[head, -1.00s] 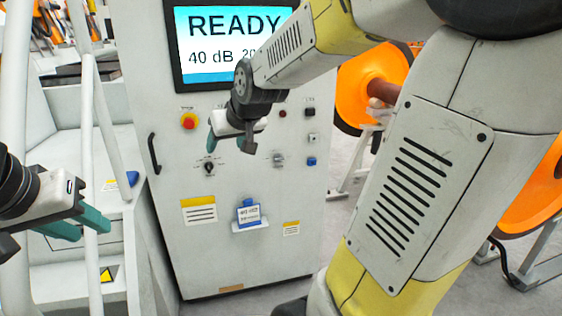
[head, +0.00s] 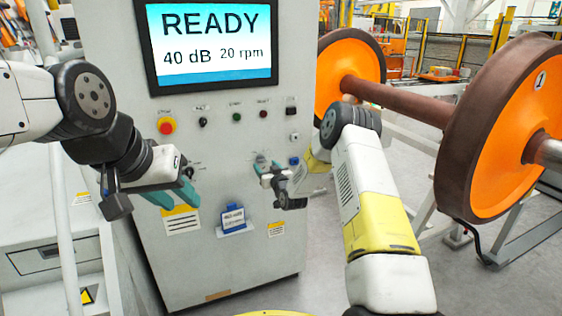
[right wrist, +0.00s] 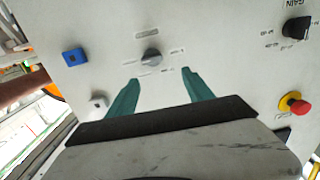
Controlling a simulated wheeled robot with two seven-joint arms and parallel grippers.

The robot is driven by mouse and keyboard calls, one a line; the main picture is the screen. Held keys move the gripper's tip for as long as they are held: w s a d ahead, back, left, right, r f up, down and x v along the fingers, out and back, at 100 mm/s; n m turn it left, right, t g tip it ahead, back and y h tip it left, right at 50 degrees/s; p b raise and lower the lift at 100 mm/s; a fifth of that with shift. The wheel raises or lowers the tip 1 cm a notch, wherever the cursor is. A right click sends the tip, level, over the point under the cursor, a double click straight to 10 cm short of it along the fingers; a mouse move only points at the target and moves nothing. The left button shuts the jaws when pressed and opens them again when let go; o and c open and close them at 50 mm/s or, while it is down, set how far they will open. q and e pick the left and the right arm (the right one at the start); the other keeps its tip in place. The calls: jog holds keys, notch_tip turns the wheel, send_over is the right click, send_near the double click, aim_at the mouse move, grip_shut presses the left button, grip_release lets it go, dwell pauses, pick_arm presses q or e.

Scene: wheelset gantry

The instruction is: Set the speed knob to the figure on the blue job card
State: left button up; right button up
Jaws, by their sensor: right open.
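The grey knob (right wrist: 151,57), which I take for the speed knob, sits on the cabinet's front panel in the right wrist view; its figures are too small to read. My right gripper (head: 267,163) is open in front of it. In the right wrist view its teal fingers (right wrist: 160,85) are apart, pointing toward the knob, with nothing between them. In the head view this gripper largely hides the knob. The blue job card (head: 233,219) stands in a white holder below; its print is too small to read surely. My left gripper (head: 172,196) is open and empty, left of the card.
The screen (head: 210,45) reads READY, 40 dB, 20 rpm. An orange wheelset (head: 495,130) stands at right.

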aim_at(263, 161)
jog(key=shift+d+f+x, duration=0.2)
jog(key=shift+x, duration=1.05)
jog(key=shift+d+f+x, duration=0.15)
jog(key=shift+f+x, duration=0.05)
jog(key=shift+x, duration=1.05)
jog(key=shift+d+f+x, duration=0.2)
jog(key=shift+f+x, duration=0.05)
jog(key=shift+x, duration=1.05)
jog(key=shift+w, duration=0.15)
grip_shut()
